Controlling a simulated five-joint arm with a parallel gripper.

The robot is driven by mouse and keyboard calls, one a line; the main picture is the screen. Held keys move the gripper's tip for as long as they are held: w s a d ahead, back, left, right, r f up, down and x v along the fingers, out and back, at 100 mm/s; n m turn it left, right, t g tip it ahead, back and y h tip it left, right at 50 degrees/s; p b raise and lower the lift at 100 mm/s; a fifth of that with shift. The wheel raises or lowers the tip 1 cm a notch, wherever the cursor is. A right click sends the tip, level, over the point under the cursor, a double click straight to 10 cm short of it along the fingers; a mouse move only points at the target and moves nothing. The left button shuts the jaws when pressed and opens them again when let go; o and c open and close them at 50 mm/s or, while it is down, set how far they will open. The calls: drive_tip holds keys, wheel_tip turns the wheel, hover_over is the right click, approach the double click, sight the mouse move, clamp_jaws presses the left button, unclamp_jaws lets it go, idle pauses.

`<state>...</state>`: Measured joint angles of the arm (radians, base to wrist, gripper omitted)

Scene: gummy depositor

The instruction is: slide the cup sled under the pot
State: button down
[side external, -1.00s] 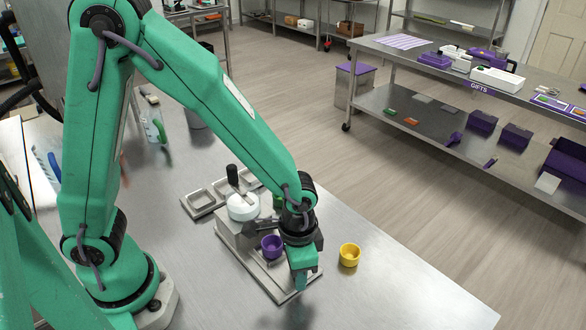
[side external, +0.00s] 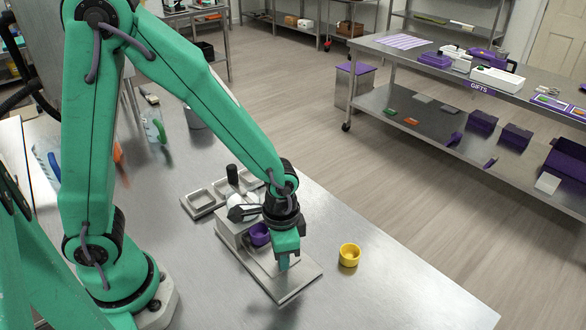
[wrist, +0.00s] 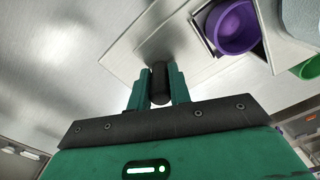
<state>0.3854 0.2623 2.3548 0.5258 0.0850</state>
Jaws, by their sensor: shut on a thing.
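My gripper (wrist: 158,88) is shut on a black knob (wrist: 159,78), seen between its fingers in the wrist view. In the side view my gripper (side external: 284,262) is low over the base plate (side external: 300,270). A purple cup (side external: 259,234) sits beside the gripper, close to the pot; it also shows in the wrist view (wrist: 235,25), in the grey cup sled (wrist: 207,38). The white pot (side external: 239,200) with a black upright handle (side external: 232,173) stands behind the purple cup, partly hidden by my wrist. Whether the cup is under the pot I cannot tell.
A yellow cup (side external: 349,256) stands on the table right of the base plate. A green cup (wrist: 310,68) shows at the wrist view's right edge. Grey moulds (side external: 203,200) lie behind the pot. The table at the front right is clear.

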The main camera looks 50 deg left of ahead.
drive_tip(key=shift+a, duration=1.1)
drive_tip(key=c, duration=1.3)
unclamp_jaws()
drive_tip(key=shift+r, duration=0.15)
drive_tip(key=shift+r, duration=3.8)
